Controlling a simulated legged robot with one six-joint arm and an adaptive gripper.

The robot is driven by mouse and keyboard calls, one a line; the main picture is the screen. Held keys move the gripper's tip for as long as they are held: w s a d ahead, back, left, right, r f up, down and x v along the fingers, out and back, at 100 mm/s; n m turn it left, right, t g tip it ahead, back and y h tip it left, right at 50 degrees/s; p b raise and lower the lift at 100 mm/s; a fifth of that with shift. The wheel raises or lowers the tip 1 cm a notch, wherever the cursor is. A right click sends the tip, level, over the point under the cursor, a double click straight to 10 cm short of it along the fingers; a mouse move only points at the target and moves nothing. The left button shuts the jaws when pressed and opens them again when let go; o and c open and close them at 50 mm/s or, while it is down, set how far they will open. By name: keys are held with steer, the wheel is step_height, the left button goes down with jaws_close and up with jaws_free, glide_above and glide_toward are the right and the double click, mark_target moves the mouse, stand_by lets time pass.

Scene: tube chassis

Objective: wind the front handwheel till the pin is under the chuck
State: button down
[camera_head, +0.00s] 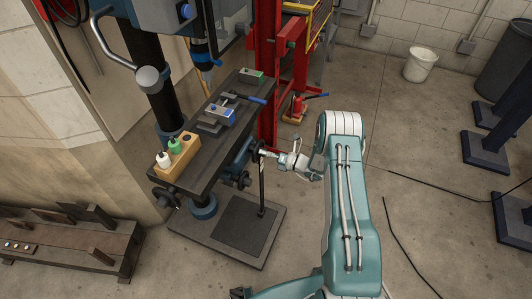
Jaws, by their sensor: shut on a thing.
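A drill press stands at the left, with its chuck (208,77) hanging above the dark table (232,135). A vise (217,116) with a blue part sits on the table below the chuck. I cannot make out the pin at this size. My gripper (267,154) is at the table's right long side, shut at a dark wheel (257,150), apparently the front handwheel. Its fingers hide the exact grip. My teal arm reaches in from the right.
A wooden block with bottles (178,158) stands on the table's near end. A red press frame (268,70) is behind it. A steel bench (75,240) is at the lower left.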

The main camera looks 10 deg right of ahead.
steer(key=m, duration=0.5)
steer(key=shift+w+a+m, duration=0.1)
steer(key=shift+a+m, duration=0.05)
steer(key=shift+m, duration=0.15)
stand_by(0.4)
steer(key=shift+c, duration=1.3)
jaws_free()
steer(key=shift+f, duration=0.1)
steer(key=shift+w+a, duration=0.1)
steer(key=shift+a, duration=0.1)
steer(key=shift+d, duration=0.25)
steer(key=v, duration=1.2)
steer(key=shift+a, duration=0.1)
